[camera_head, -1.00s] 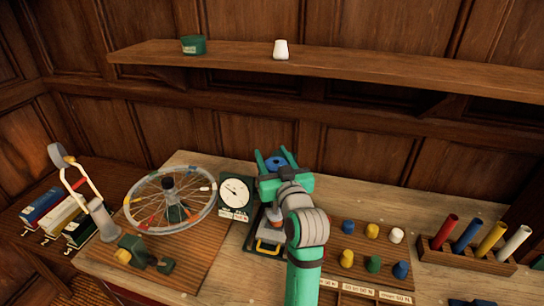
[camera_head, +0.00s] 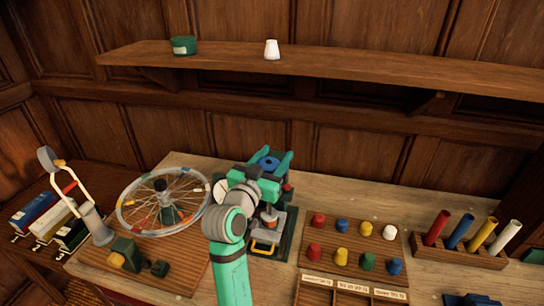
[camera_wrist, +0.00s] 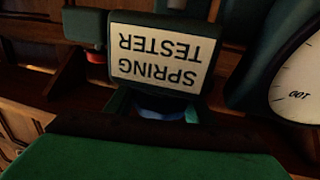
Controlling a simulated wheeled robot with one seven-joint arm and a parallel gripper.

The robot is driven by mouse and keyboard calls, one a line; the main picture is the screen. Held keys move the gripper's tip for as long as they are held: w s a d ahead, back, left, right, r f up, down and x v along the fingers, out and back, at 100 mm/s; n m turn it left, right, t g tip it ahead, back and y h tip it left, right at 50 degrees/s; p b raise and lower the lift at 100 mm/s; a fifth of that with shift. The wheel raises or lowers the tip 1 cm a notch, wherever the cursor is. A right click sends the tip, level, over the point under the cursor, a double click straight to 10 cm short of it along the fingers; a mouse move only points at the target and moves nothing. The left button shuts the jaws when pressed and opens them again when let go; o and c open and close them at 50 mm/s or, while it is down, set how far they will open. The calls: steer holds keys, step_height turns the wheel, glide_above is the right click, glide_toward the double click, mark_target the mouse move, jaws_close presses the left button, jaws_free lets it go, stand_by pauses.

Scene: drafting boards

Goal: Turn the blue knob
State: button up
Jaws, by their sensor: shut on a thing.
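The blue knob (camera_head: 268,163) sits at the top of the dark green spring tester, with a dark centre. My gripper (camera_head: 267,167) is at the knob, with teal fingers on either side of it, and is shut on it. In the wrist view a blue edge of the knob (camera_wrist: 158,112) shows below the upside-down "SPRING TESTER" sign (camera_wrist: 163,60); most of the knob is hidden there. The tester's lower part (camera_head: 265,243), with a yellow piece, shows in front of my wrist.
A spoked wheel (camera_head: 140,207) stands left of my arm. A board of coloured pegs (camera_head: 345,243) and a rack of coloured tubes (camera_head: 460,255) are at right. A wooden shelf (camera_head: 350,66) runs above. A white dial (camera_wrist: 300,85) is close by.

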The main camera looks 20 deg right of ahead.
steer(key=m+g+h, duration=0.2)
steer(key=g, duration=0.1)
steer(key=s+m+g+h, duration=0.1)
steer(key=m+g, duration=0.1)
steer(key=shift+d+h, duration=0.3)
steer(key=shift+s+d+m+g+h, duration=0.15)
steer(key=shift+s+m+g+h, duration=0.15)
steer(key=shift+m+g, duration=0.55)
steer(key=shift+s+d+m+g+h, duration=0.15)
steer(key=shift+s+m+g+h, duration=0.25)
steer(key=shift+g, duration=0.75)
steer(key=shift+w+g, duration=0.1)
steer(key=shift+g, duration=0.2)
steer(key=o, duration=1)
steer(key=shift+d, duration=0.1)
steer(key=shift+o, duration=0.3)
steer(key=shift+a, duration=0.4)
steer(key=s+a, duration=0.2)
steer(key=a, duration=0.8)
